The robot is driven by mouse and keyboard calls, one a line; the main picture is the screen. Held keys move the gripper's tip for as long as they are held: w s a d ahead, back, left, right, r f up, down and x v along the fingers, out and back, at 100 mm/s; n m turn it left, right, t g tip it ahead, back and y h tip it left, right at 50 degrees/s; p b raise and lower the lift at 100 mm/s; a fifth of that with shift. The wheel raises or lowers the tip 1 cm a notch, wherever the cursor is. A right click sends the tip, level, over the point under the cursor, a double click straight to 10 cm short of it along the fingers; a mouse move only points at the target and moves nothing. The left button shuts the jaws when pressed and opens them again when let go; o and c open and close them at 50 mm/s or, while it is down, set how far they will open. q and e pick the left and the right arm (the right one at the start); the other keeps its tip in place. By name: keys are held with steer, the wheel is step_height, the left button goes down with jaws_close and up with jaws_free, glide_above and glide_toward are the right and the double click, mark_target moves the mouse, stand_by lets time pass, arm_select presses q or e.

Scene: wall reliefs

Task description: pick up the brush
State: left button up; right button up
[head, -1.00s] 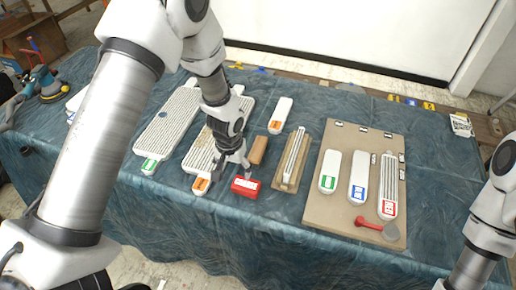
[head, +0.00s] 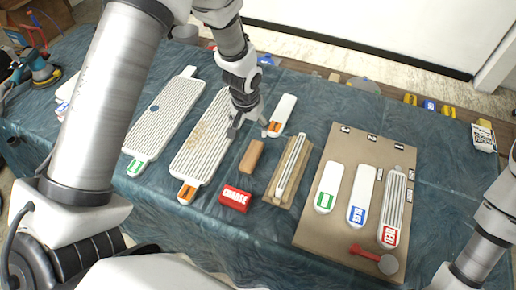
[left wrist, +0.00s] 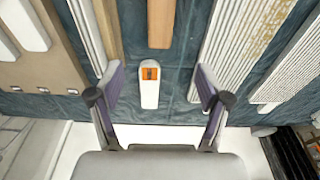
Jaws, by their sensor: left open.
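A plain brown wooden block (head: 252,155), possibly the back of the brush, lies on the blue cloth; no bristles show. In the left wrist view a brown wooden block (left wrist: 160,22) shows at the top. My left gripper (head: 250,129) is open and empty, beyond the block's far end and beside a small white piece with an orange label (head: 281,115). In the left wrist view that white piece (left wrist: 150,84) appears between the open fingers (left wrist: 160,80), apart from both. My right arm shows at the right edge, but its gripper is out of frame.
A red block marked COARSE (head: 235,198) lies nearer. Ribbed white panels (head: 203,138) lie left. A wooden holder with a white strip (head: 299,186) stands right of the block, then a tan board (head: 315,236) with white pieces and a red-handled tool (head: 374,257).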

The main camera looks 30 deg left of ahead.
arm_select(q)
steer(key=b, duration=0.5)
glide_toward(251, 155)
steer(key=shift+f, duration=0.25)
steer(key=f+b, duration=0.2)
steer(key=w+f+b, duration=0.1)
steer(key=f, duration=0.1)
steer(key=shift+f+b, duration=0.2)
steer(key=shift+b, duration=0.15)
steer(key=shift+f, duration=0.5)
steer(key=f, duration=0.2)
steer(key=f+p, duration=0.1)
steer(key=f, duration=0.1)
steer(key=w+f, duration=0.1)
steer(key=f, duration=0.1)
steer(key=shift+w+a+f, duration=0.1)
steer(key=shift+f, duration=0.1)
steer(key=shift+r, duration=0.1)
steer(key=shift+c, duration=1.1)
steer(key=c, duration=1.1)
